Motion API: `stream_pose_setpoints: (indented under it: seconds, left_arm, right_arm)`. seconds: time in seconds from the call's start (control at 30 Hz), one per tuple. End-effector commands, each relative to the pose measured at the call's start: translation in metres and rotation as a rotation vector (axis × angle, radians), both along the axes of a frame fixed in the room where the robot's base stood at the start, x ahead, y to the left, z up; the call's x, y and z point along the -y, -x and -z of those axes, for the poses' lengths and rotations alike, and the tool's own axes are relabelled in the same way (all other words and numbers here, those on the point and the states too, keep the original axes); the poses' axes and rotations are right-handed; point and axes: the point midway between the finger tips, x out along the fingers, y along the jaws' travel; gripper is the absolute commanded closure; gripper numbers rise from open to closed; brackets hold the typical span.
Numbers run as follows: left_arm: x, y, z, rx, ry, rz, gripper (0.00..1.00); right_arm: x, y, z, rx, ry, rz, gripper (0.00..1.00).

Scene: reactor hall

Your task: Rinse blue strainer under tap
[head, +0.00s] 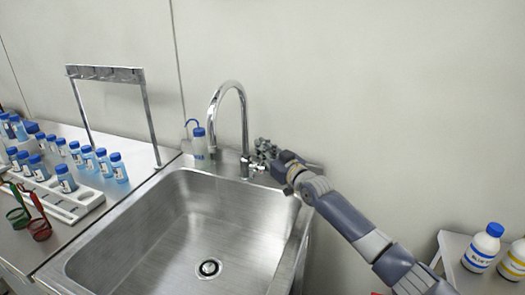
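The chrome tap (229,98) arches over the steel sink (255,202) from the sink's back edge. No water shows below its spout. My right gripper (264,153) is at the handle on the right side of the tap's base, close to or touching it. Its fingers are small and dark here, and I cannot tell if they are shut on the handle. No blue strainer is in view. A green strainer (18,217) and a red strainer (39,229) lie on the counter at the left. My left gripper is not in view.
White racks (75,204) with several blue-capped bottles stand on the left counter. A metal hanging frame (147,112) stands behind them. A wash bottle (199,144) stands left of the tap. A white table (452,252) with bottles is at the lower right. The basin is empty.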

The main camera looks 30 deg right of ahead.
Motion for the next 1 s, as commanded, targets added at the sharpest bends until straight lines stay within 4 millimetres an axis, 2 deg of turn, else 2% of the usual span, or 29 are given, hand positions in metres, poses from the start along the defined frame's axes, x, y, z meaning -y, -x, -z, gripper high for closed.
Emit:
stream_pose_setpoints:
  seconds: [0.03,0.07,0.1,0.53,0.67,1.0]
  left_arm:
    - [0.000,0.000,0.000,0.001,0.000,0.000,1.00]
    - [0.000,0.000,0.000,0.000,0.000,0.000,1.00]
    - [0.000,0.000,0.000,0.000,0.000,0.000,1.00]
    - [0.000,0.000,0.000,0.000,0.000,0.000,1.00]
    - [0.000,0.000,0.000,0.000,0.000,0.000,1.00]
    - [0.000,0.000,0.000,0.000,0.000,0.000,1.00]
  right_arm:
    - [0.000,0.000,0.002,-0.004,0.000,0.000,0.79]
    - [0.000,0.000,0.002,-0.004,0.000,0.000,0.72]
    - [0.000,0.000,0.002,-0.003,-0.001,0.000,0.71]
    - [0.001,0.006,0.003,-0.003,0.000,-0.001,0.71]
    - [0.003,0.020,0.004,-0.003,-0.001,-0.001,0.71]
    - [0.011,0.073,0.008,-0.005,0.001,-0.001,0.71]
